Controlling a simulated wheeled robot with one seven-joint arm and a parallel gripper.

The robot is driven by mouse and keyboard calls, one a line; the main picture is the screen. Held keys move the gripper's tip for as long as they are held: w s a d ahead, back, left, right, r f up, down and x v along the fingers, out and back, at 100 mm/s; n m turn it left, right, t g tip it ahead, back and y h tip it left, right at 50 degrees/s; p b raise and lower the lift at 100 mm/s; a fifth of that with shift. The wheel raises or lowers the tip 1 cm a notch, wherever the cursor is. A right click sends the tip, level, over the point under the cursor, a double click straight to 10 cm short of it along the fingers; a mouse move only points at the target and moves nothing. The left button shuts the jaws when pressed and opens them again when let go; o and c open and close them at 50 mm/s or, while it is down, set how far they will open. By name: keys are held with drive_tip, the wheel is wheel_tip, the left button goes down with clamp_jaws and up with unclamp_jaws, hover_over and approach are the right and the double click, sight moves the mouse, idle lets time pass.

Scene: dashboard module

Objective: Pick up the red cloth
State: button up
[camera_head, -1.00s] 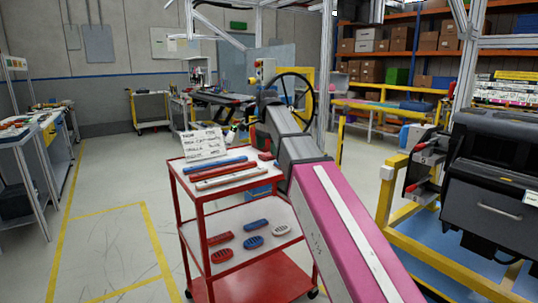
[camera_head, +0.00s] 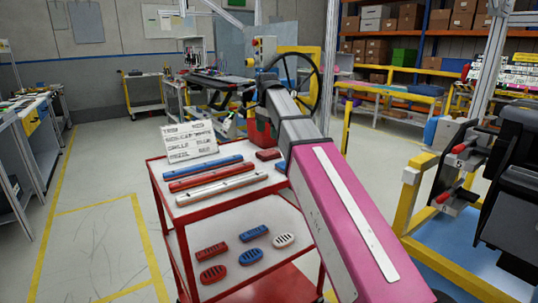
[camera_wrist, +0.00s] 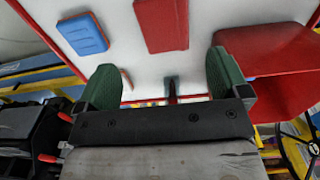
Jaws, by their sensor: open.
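Nothing in view plainly looks like a loose cloth. A small flat red piece (camera_head: 268,155) lies at the back right of the red cart's (camera_head: 160,192) top tray. In the wrist view a red block-like piece (camera_wrist: 162,25) lies on the white surface ahead of my gripper; I cannot tell if it is the cloth. My gripper (camera_wrist: 165,82) has two green fingers set wide apart with nothing between them. It is apart from the red piece.
Blue, red and white bars (camera_head: 205,172) lie on the top tray beside a lettered sign (camera_head: 190,143). Several grille pieces (camera_head: 250,256) lie on the shelf below. A red bin (camera_wrist: 275,65) is right of my fingers. A yellow frame (camera_head: 400,215) stands right; floor at left is free.

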sight(269, 152)
drive_tip(key=f, duration=0.9)
drive_tip(key=shift+w+d+f, duration=0.15)
drive_tip(key=shift+w+d, duration=0.05)
drive_tip(key=shift+d, duration=0.05)
drive_tip(key=c, duration=1)
